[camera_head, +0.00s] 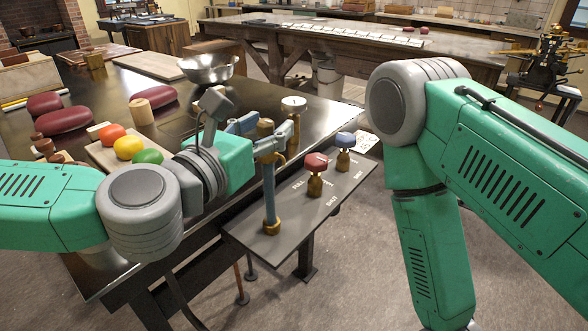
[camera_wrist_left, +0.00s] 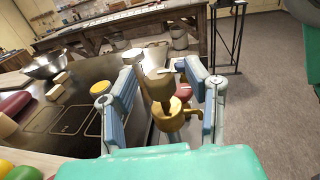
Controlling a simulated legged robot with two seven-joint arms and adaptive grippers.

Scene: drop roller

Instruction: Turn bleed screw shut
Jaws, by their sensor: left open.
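A blue upright pipe (camera_head: 269,190) with brass fittings stands on a dark labelled panel (camera_head: 340,197) at the table's edge. Its brass top (camera_head: 265,127) is the likely bleed screw; no readable label confirms this. My left gripper (camera_head: 271,129) is open at that top. In the left wrist view, the brass piece (camera_wrist_left: 160,90) stands between the two spread blue fingers (camera_wrist_left: 162,70). I cannot tell whether either finger touches it. A red knob (camera_head: 316,162) and a blue knob (camera_head: 345,139) stand on brass stems to the right. My right gripper is out of view.
A white round knob (camera_head: 293,104) stands just behind my left gripper. Coloured balls (camera_head: 128,147), maroon cushions (camera_head: 67,120) and a metal bowl (camera_head: 208,69) are on the table at left. My right arm hangs at right over open floor.

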